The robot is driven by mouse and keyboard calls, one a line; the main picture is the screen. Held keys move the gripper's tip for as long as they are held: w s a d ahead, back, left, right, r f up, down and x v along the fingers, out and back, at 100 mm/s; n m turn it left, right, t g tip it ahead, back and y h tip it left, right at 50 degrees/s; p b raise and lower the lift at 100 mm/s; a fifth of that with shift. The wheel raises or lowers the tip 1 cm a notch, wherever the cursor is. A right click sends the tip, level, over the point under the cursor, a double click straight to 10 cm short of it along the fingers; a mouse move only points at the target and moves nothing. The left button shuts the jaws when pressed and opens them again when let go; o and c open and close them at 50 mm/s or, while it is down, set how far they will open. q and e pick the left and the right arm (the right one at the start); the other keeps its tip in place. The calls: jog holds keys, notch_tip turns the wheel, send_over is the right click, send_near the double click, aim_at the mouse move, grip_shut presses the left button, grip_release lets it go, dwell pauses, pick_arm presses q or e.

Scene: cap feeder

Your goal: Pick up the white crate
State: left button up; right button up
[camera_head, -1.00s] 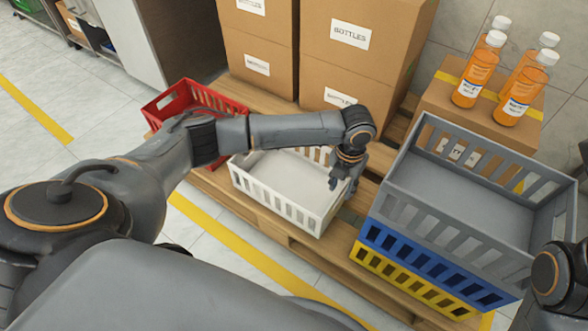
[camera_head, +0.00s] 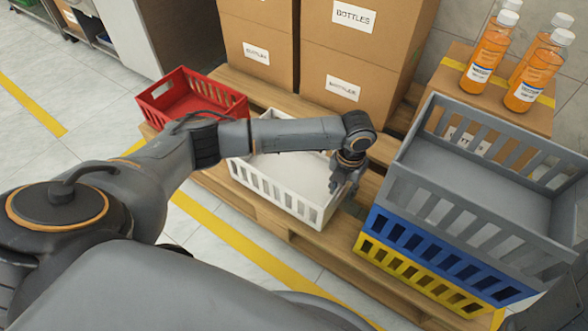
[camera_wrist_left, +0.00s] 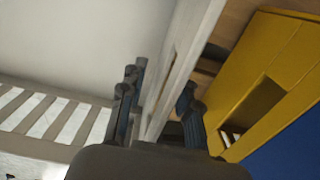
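The white crate (camera_head: 290,172) sits on the wooden pallet, partly hidden behind my left forearm. It looks empty, with slatted side walls. My left gripper (camera_head: 343,188) is at the crate's right end wall, fingers pointing down. In the left wrist view, the crate's white floor (camera_wrist_left: 90,40) fills the upper left. There the left gripper (camera_wrist_left: 160,112) has its fingers apart on either side of the crate's wall, one inside and one outside. Whether they touch the wall is unclear. My right gripper is not visible.
A red crate (camera_head: 190,92) stands behind left. A grey crate (camera_head: 470,190) on blue (camera_head: 425,250) and yellow (camera_head: 420,275) crates stands close on the right. Cardboard boxes (camera_head: 350,50) rise behind. Orange bottles (camera_head: 486,55) stand on a box at upper right.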

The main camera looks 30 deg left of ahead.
pick_arm(q)
grip_shut()
jog(key=shift+w+r, duration=0.1)
